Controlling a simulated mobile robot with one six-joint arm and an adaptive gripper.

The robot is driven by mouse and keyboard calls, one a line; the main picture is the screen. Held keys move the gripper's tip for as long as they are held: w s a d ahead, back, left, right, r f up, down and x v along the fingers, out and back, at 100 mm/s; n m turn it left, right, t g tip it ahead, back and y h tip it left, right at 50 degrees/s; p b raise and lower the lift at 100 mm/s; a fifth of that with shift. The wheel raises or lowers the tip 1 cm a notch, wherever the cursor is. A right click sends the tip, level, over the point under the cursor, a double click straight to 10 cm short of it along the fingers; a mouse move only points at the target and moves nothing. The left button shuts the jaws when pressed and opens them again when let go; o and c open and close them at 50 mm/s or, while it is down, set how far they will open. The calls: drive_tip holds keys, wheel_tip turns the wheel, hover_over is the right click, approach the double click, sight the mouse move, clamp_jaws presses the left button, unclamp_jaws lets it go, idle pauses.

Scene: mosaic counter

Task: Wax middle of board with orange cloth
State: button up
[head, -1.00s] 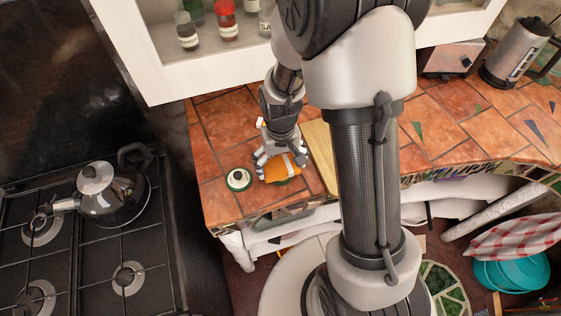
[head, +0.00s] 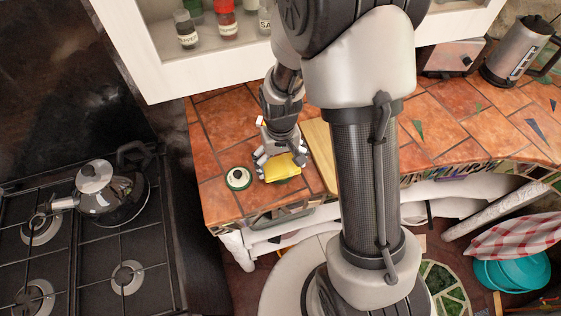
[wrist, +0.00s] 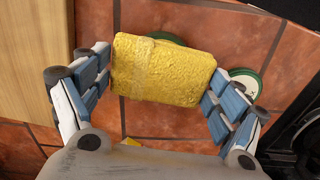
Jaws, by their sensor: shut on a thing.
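My gripper (wrist: 162,84) is shut on a folded cloth (head: 283,166), gripping it by two opposite sides. The cloth now looks yellow and textured on the face that shows in the wrist view (wrist: 165,68). It is right over or on a round green-rimmed tin (wrist: 167,38), which it mostly hides; I cannot tell whether they touch. The wooden board (head: 320,152) lies just right of my gripper in the head view, partly hidden by my arm. It shows at the left edge of the wrist view (wrist: 35,50).
A stove with a kettle (head: 105,188) is farther left. A cabinet with jars (head: 227,22) hangs above.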

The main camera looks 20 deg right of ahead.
sight(280, 164)
idle(0.4)
drive_tip(key=shift+r+p, duration=2.75)
drive_tip(key=shift+r, duration=0.75)
